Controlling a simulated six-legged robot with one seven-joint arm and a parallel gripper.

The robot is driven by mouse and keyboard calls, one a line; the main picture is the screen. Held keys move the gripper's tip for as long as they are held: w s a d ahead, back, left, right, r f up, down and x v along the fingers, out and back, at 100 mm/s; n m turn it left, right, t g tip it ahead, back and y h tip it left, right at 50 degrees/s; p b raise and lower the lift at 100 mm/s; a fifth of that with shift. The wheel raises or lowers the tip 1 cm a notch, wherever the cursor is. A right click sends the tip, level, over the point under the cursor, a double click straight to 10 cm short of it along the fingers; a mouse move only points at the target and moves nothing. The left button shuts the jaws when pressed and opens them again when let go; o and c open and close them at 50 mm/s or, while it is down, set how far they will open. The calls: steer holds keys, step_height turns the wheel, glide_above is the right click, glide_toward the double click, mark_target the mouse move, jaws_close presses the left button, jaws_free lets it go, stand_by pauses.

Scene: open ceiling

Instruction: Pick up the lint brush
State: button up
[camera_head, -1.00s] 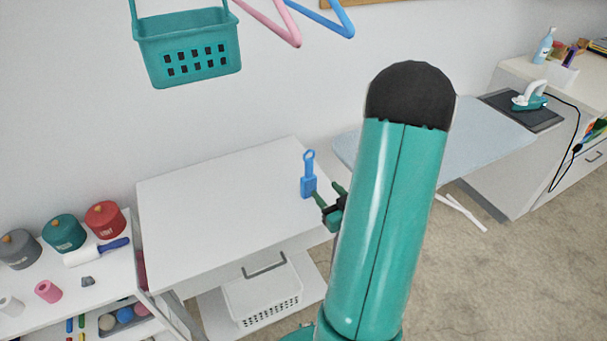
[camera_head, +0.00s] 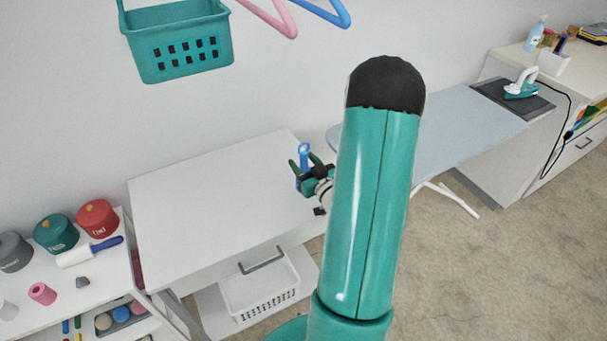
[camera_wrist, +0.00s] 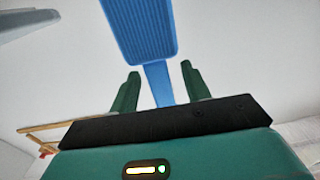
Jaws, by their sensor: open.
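The lint brush, blue with a ridged paddle and a thinner handle, lies at the right part of the white table (camera_head: 205,200). In the head view the lint brush (camera_head: 303,156) is partly covered by my gripper (camera_head: 303,161). In the wrist view the lint brush (camera_wrist: 140,30) shows its paddle at the top, with its handle running down between the fingers of my gripper (camera_wrist: 160,70). The fingers are open, one on each side of the handle, with gaps visible. I cannot tell how far above the table they are.
A teal basket (camera_head: 178,45) hangs above. An ironing board (camera_head: 450,130) stands right. The table's left and middle are clear.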

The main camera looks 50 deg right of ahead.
steer(key=shift+x, duration=1.1)
jaws_close()
steer(key=shift+r, duration=0.2)
